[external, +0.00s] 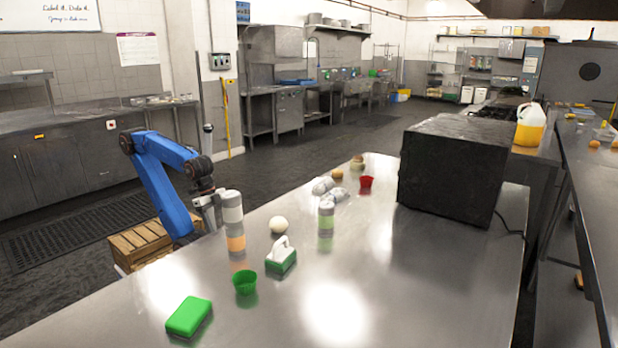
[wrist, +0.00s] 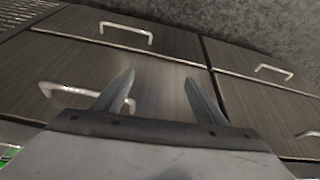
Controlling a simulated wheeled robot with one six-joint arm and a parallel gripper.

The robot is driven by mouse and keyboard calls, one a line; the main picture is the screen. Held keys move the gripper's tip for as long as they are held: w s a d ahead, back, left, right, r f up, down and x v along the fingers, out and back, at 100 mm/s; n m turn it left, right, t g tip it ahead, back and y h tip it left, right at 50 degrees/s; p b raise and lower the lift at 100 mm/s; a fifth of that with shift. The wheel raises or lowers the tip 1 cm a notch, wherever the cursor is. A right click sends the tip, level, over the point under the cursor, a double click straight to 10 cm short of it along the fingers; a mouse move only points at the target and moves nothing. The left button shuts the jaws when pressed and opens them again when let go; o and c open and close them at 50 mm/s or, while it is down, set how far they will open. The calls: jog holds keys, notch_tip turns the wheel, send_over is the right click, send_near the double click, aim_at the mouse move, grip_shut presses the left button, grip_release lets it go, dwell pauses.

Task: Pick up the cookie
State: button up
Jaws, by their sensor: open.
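A small round brown item (external: 337,174) lies near the far edge of the metal table; it may be the cookie, but it is too small to be sure. My gripper (external: 210,212) is at the table's left edge, partly hidden behind a tall grey-and-orange shaker, well apart from the brown item. In the wrist view, my gripper's two fingers (wrist: 160,78) are spread with nothing between them. No cookie shows in the wrist view, which faces drawer fronts with metal handles.
On the table (external: 410,270) stand the shaker (external: 233,215), a green-labelled shaker (external: 326,218), a white ball (external: 279,225), a scrubber (external: 281,260), green cup (external: 245,283), green sponge (external: 189,316), red cup (external: 366,182) and large dark box (external: 452,170). The front middle is clear.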

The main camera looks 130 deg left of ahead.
jog(key=w+a+r+n+g, duration=0.1)
jog(key=w+a+r+n, duration=0.4)
jog(key=w+a+r, duration=0.55)
jog(key=w+a+r+n+g, duration=0.2)
jog(key=w+a+r+n, duration=0.35)
jog(key=a+r, duration=0.7)
notch_tip(320, 180, up, 7)
jog(key=n+g, duration=0.1)
jog(key=n, duration=0.7)
send_over(338, 170)
jog(key=shift+m, duration=0.25)
notch_tip(338, 170, down, 17)
jog(key=shift+d+r, duration=0.1)
jog(key=shift+d, duration=0.05)
jog(key=shift+c, duration=0.6)
jog(key=c, duration=1)
